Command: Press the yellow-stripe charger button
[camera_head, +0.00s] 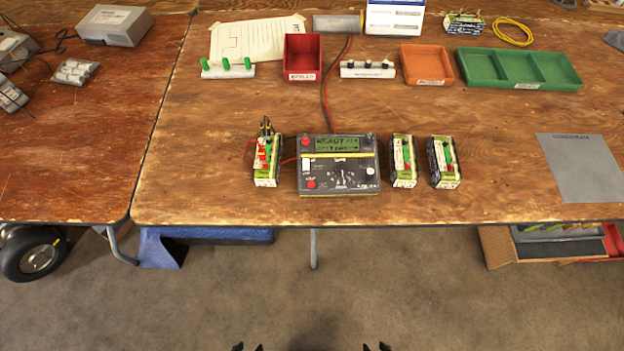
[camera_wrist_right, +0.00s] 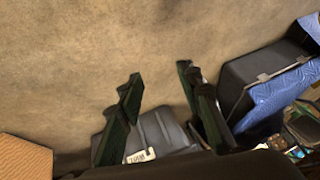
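The dark grey charger (camera_head: 368,186) sits near the front of the middle table, with a green lit display (camera_head: 337,143) reading "READY" on top. A yellow stripe (camera_head: 338,155) runs below the display. Red buttons and a pale button show on its left side; which button carries the yellow stripe is too small to tell. My left gripper (camera_head: 248,348) and right gripper (camera_head: 376,348) show only as dark tips at the bottom edge, well short of the table. Each pair of tips is apart. In the right wrist view my right gripper (camera_wrist_right: 160,72) is open and empty above the floor.
A battery pack with wires (camera_head: 266,168) stands left of the charger; two more packs (camera_head: 403,168) (camera_head: 443,165) stand to its right. Behind are a red bin (camera_head: 302,62), an orange tray (camera_head: 427,66) and a green tray (camera_head: 518,69). The table front edge is clear.

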